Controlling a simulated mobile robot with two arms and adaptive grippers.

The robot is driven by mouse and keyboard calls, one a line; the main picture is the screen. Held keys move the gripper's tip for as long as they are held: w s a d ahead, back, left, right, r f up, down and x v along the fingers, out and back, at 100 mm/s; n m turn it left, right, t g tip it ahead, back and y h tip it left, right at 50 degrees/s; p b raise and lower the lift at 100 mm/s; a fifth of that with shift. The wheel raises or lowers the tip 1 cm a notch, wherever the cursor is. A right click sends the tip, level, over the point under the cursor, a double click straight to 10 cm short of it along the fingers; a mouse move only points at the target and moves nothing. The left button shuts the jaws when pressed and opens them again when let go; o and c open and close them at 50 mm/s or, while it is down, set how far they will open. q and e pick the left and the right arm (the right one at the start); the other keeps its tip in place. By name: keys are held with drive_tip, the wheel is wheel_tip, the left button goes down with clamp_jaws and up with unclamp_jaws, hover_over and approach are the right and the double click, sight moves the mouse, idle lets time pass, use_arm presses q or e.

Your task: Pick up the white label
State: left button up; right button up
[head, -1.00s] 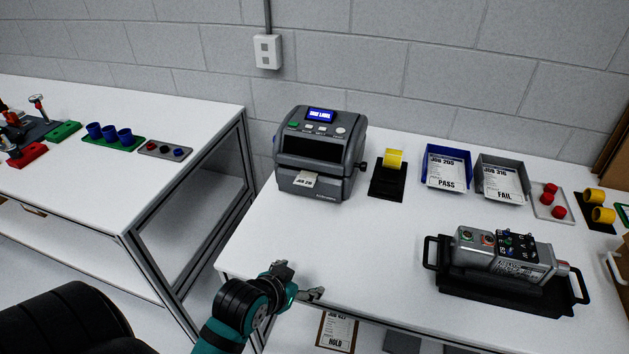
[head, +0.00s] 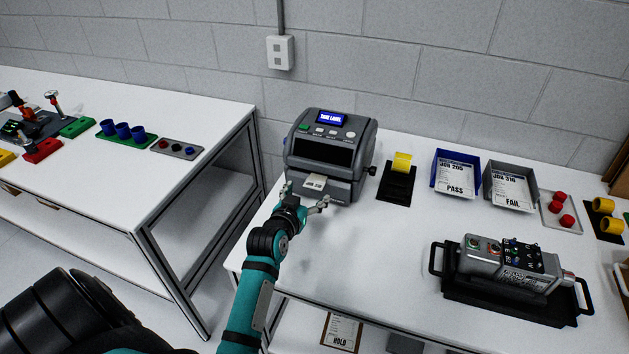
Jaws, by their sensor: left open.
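The white label (head: 315,181) sticks out of the front slot of the dark grey label printer (head: 341,184). The printer's blue screen is lit and seems to read "TAKE LABEL". My left gripper (head: 305,196) is open just in front of the printer, with its fingers spread to either side below the label. Nothing is between its fingers, and the label appears free of them; the exact gap is hard to judge. My right gripper is not in the view.
A grey device (head: 512,263) sits in a black handled tray at front right. The table's middle is clear.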

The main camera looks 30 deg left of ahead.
sight(314, 184)
use_arm(q)
drive_tip(key=x, duration=0.2)
drive_tip(key=p+x, duration=0.1)
drive_tip(key=x, duration=0.1)
drive_tip(key=p+x, duration=0.1)
drive_tip(key=x, duration=0.1)
drive_tip(key=shift+r, duration=0.4)
drive_tip(key=shift+w+a+f, duration=0.15)
drive_tip(key=shift+w+f, duration=0.05)
drive_tip(key=shift+w, duration=0.2)
drive_tip(key=shift+s, duration=0.1)
drive_tip(key=c, duration=0.8)
